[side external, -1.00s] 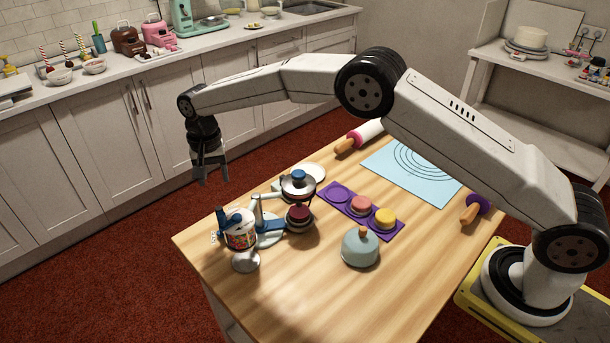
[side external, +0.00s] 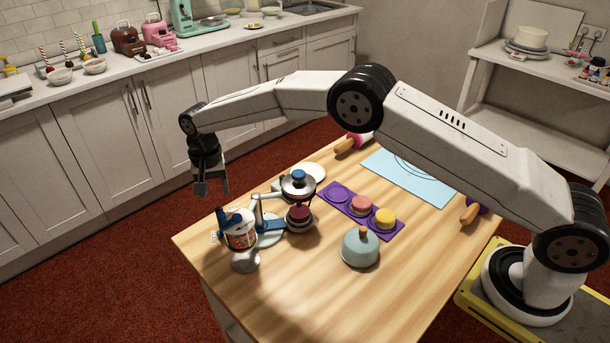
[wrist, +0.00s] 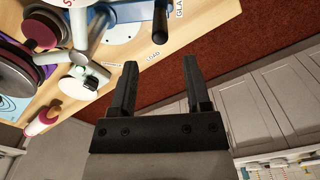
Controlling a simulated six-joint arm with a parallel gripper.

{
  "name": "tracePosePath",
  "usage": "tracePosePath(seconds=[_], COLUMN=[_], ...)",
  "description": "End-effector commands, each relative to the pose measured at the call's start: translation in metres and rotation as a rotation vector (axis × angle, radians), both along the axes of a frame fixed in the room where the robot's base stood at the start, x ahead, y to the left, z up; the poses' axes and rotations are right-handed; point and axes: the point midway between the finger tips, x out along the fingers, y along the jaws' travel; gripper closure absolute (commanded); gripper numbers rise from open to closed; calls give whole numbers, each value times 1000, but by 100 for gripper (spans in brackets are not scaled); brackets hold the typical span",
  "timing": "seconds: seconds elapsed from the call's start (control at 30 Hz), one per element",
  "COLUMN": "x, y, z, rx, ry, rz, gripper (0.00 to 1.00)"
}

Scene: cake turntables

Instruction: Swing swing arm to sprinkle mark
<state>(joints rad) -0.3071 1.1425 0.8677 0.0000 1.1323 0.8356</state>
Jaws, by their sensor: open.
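The swing-arm fixture stands near the table's left corner, with a pale round base (side external: 270,240) and a thin upright post (side external: 257,208). My gripper (side external: 212,190) is open and empty, in the air beyond the table's left edge, apart from the fixture. In the wrist view my open fingers (wrist: 160,78) point toward the table edge. A black handle (wrist: 160,22) shows there above them. A label starting with "S" is partly hidden; I cannot read the sprinkle mark.
A turntable with a dark red cake (side external: 299,214) stands right of the post. A purple tray (side external: 339,194) holds a pink and a yellow cake. A grey-blue dome (side external: 360,248) stands in front. Rolling pins and a light blue mat (side external: 405,175) lie behind. The table's front is clear.

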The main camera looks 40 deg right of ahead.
Motion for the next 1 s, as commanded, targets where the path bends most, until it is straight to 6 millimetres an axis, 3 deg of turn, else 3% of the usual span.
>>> tracePosePath(seconds=[0.7, 0.77, 0.9, 1.0], x=[0, 0, 0, 0], y=[0, 0, 0, 0], z=[-61, -60, -60, -60], rx=[0, 0, 0, 0], ry=[0, -1, -1, -1], rz=[0, 0, 0, 0], gripper=[38, 54, 99, 100])
